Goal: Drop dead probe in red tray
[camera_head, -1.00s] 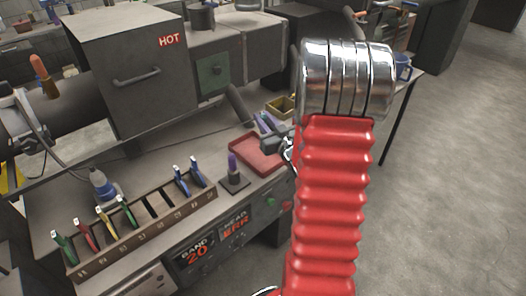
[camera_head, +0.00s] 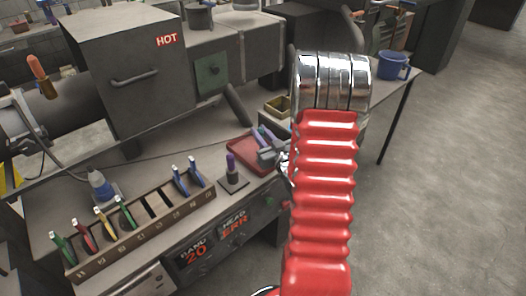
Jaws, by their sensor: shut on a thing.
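The red tray (camera_head: 236,142) lies on the bench at its right part, with its right side hidden behind my gripper. My grey gripper (camera_head: 266,149) is over the tray's right part, left of my red arm. It is shut on a probe with a purple-blue handle (camera_head: 258,133). The probe's lower end is hidden, and I cannot tell whether it touches the tray.
A rack (camera_head: 140,223) with several coloured probes stands at the bench front, with an empty slot. A purple-handled probe (camera_head: 231,163) stands in a small black holder left of my gripper. A brass-coloured box (camera_head: 277,106) lies behind the tray. A grey oven marked HOT (camera_head: 135,60) stands behind.

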